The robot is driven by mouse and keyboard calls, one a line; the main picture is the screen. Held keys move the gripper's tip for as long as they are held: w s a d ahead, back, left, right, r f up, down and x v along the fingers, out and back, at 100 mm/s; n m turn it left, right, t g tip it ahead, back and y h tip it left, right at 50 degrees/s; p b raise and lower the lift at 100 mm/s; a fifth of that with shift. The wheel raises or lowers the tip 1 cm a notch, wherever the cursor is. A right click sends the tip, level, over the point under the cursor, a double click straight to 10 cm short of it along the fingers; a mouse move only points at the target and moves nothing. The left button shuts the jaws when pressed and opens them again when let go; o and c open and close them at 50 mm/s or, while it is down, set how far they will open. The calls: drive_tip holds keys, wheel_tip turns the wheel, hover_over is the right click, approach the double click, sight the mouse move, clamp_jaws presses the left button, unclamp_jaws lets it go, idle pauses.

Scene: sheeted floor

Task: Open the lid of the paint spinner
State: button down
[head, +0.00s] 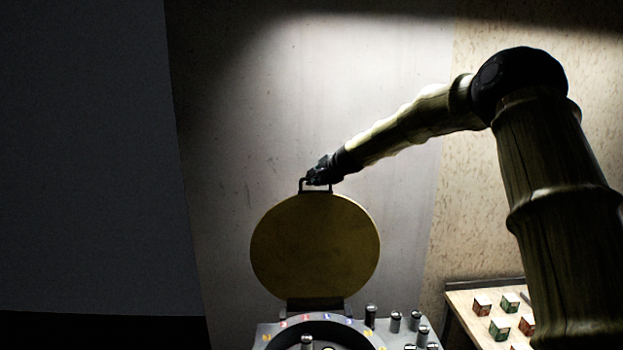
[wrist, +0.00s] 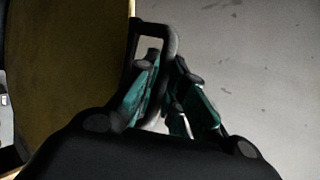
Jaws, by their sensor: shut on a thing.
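The paint spinner (head: 268,332) stands at the bottom of the head view, a grey body with a dark round opening ringed by coloured marks. Its round yellow-brown lid (head: 315,248) stands upright above the rear hinge, so the opening is uncovered. The lid's dark loop handle (head: 302,186) is at the top edge. My gripper (head: 318,178) is at the handle. In the wrist view the fingers of my gripper (wrist: 168,100) are closed around one bar of the handle (wrist: 172,42), with the lid (wrist: 70,65) at the left.
Several small dark-capped cylinders (head: 395,321) stand on the right of the spinner. A wooden table (head: 462,312) with several small coloured boxes (head: 482,305) is at the lower right. A pale wall (head: 230,120) is behind the lid, and a dark panel (head: 85,160) fills the left.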

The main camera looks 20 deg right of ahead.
drive_tip(key=shift+s+a+f, duration=0.1)
drive_tip(key=shift+f, duration=0.1)
drive_tip(key=c, duration=1.8)
unclamp_jaws()
drive_tip(key=o, duration=0.3)
drive_tip(key=shift+r, duration=0.15)
drive_tip(key=shift+s+r, duration=0.25)
drive_tip(key=shift+s, duration=0.05)
drive_tip(key=v, duration=1.1)
drive_tip(key=shift+d+f, duration=0.15)
drive_tip(key=shift+d, duration=0.05)
